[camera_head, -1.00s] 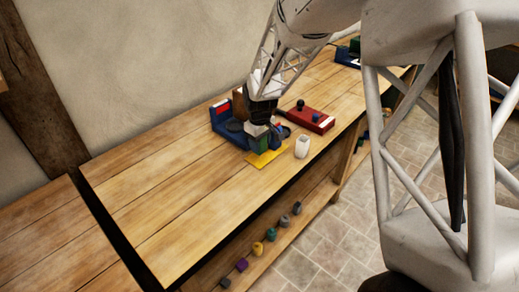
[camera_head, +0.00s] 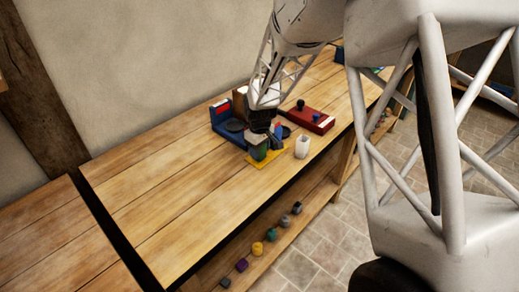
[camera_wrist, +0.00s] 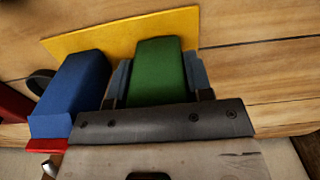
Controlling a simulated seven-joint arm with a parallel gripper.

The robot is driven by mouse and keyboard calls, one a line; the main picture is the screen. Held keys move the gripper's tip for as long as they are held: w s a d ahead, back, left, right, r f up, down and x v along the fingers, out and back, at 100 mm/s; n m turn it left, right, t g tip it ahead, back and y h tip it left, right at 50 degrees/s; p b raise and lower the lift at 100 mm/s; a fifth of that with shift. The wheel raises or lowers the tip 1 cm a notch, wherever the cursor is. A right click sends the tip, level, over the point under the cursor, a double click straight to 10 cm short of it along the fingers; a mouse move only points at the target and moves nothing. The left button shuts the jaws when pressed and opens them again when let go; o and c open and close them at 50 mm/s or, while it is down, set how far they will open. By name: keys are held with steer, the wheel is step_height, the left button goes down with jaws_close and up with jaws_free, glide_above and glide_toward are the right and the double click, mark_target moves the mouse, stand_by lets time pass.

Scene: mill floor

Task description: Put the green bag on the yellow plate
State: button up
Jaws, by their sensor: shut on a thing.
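The green bag (camera_head: 259,153) is between the fingers of my gripper (camera_head: 260,147), which is shut on it. In the wrist view the green bag (camera_wrist: 158,70) fills the gap between the two fingertips of my gripper (camera_wrist: 158,85). The yellow plate (camera_head: 254,164) lies flat on the bench directly under the bag; it also shows behind the bag in the wrist view (camera_wrist: 105,38). The bag is at or just above the plate; I cannot tell whether they touch. My gripper hides part of the plate.
A blue device (camera_head: 220,117) with a dark round top stands left of my gripper. A white cup (camera_head: 302,148) stands close right of the plate. A red box (camera_head: 308,117) with dark knobs lies behind. The bench's front left is clear.

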steer(key=shift+f, duration=0.1)
steer(key=o, duration=1)
steer(key=shift+o, duration=0.2)
step_height(320, 180, up, 12)
stand_by(1.0)
